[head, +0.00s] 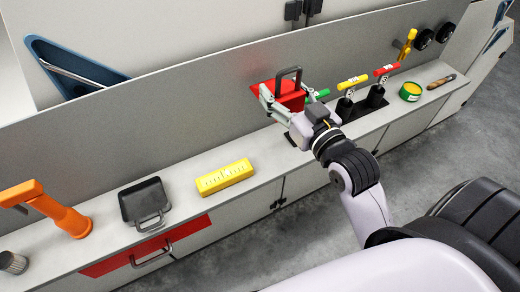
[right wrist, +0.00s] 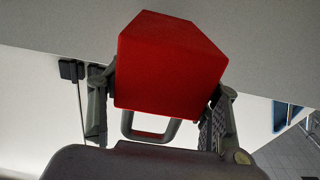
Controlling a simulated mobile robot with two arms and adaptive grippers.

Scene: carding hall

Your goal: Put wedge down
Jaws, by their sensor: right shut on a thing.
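The red wedge (head: 268,88) is held in my right gripper (head: 288,97), whose fingers are on either side of it. In the head view it appears raised above the long grey shelf (head: 258,158), against the grey back panel. A dark loop handle (head: 290,73) shows at the wedge. In the right wrist view the wedge (right wrist: 170,65) sits between the fingers of the right gripper (right wrist: 163,84), with the loop showing below it. The arm hides part of the shelf beneath. My left gripper is not in view.
A yellow block (head: 224,178), a black pan (head: 146,204) and an orange tool (head: 55,208) stand on the shelf to the left. Bare shelf lies right of the yellow block.

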